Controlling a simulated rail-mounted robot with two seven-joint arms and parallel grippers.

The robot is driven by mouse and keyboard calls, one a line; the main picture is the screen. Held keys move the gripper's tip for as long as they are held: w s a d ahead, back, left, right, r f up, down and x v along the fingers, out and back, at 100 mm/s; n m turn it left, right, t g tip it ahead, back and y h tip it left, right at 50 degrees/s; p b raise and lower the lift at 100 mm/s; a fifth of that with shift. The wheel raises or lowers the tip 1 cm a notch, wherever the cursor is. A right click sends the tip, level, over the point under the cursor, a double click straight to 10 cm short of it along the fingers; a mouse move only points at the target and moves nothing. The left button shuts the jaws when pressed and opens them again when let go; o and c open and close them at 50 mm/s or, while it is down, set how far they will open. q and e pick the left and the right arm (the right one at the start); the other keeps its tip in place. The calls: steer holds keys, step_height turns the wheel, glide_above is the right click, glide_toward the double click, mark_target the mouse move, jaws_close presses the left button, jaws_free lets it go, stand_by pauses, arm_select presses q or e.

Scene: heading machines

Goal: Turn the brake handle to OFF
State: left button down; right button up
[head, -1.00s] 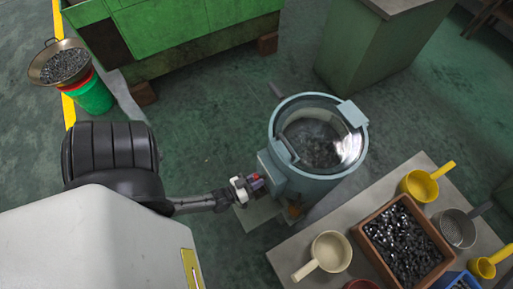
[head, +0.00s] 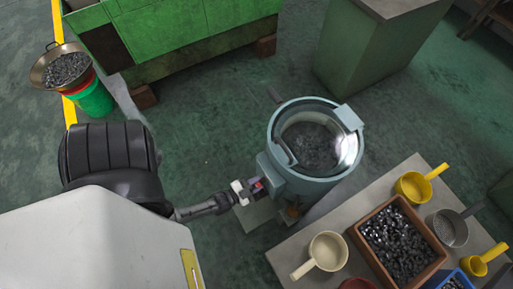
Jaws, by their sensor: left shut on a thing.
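My left gripper (head: 248,188) reaches in from the left and is shut on a small red and dark part, the brake handle (head: 258,184), on the left side of a round blue-grey machine (head: 283,187). The gripper largely hides the handle, so its exact angle and any OFF marking cannot be read. The machine has a clear lid with grey metal pieces visible inside. My right gripper is not in view.
A table (head: 290,258) at the lower right holds a brown crate (head: 358,238) of metal pieces, a cream scoop (head: 327,250) and yellow scoops (head: 413,186). Green machinery (head: 190,30) stands at the back. A pan of parts (head: 66,68) sits on buckets at the upper left. Floor between is clear.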

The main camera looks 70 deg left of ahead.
arm_select(q)
steer(key=shift+m, duration=0.4)
stand_by(0.3)
steer(key=c, duration=1)
jaws_free()
steer(key=shift+o, duration=0.2)
steer(key=shift+s, duration=0.1)
steer(key=s+d, duration=0.2)
steer(key=s, duration=1.1)
steer(key=shift+s+d, duration=0.15)
steer(key=shift+s, duration=0.05)
